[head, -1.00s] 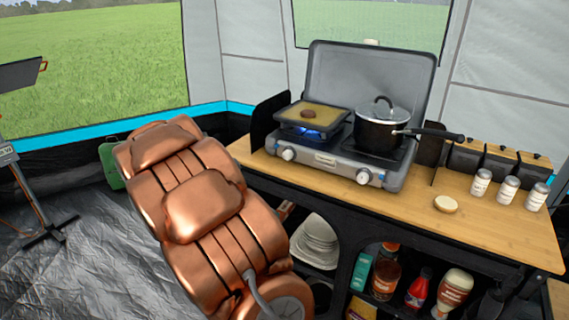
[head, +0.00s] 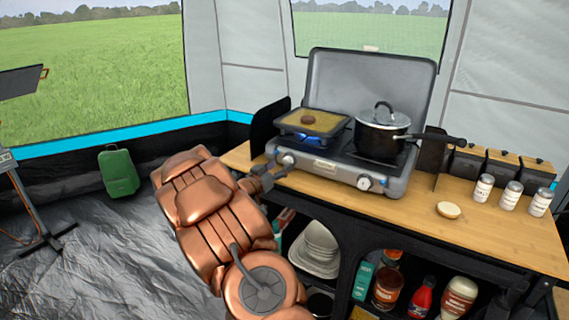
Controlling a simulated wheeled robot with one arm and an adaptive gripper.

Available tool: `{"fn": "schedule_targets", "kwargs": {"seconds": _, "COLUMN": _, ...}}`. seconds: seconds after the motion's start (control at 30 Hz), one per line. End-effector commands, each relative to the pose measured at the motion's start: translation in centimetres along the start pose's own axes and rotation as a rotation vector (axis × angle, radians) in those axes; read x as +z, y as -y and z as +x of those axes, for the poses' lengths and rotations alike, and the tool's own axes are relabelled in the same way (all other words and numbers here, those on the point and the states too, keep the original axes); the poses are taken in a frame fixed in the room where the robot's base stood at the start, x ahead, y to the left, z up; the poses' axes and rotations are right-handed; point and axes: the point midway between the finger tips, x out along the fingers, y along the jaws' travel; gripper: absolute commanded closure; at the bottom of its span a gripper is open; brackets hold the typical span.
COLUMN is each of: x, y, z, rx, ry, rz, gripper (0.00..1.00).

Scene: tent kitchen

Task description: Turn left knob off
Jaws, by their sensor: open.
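The camp stove (head: 325,168) stands on the wooden counter with its grey lid raised. Its left knob (head: 288,160) is at the left of the front panel, and its right knob (head: 364,183) is further right. A blue flame (head: 314,135) burns under the griddle pan (head: 312,122) on the left burner. My gripper (head: 276,172) is small and dark, just in front of and below the left knob, with its fingers open. I cannot tell whether it touches the knob.
A lidded black pot (head: 381,135) sits on the right burner, its handle pointing right. White jars (head: 510,194) and a small round pale item (head: 448,210) are on the counter (head: 410,215). Shelves below hold plates (head: 316,250) and bottles. Open floor lies left.

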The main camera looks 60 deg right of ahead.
Motion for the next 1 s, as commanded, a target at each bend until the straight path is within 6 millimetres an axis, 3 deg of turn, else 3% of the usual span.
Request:
{"fn": "schedule_targets", "kwargs": {"seconds": 0.3, "x": 0.0, "y": 0.0, "z": 2.8, "rx": -0.001, "ry": 0.002, "rz": 0.002, "gripper": 0.4}}
{"fn": "schedule_targets", "kwargs": {"seconds": 0.73, "x": 0.0, "y": 0.1, "z": 3.4, "rx": -0.003, "ry": 0.002, "rz": 0.001, "gripper": 0.4}}
{"fn": "schedule_targets", "kwargs": {"seconds": 1.0, "x": 0.0, "y": 0.1, "z": 3.3, "rx": -0.003, "ry": 0.001, "rz": 0.001, "gripper": 0.66}}
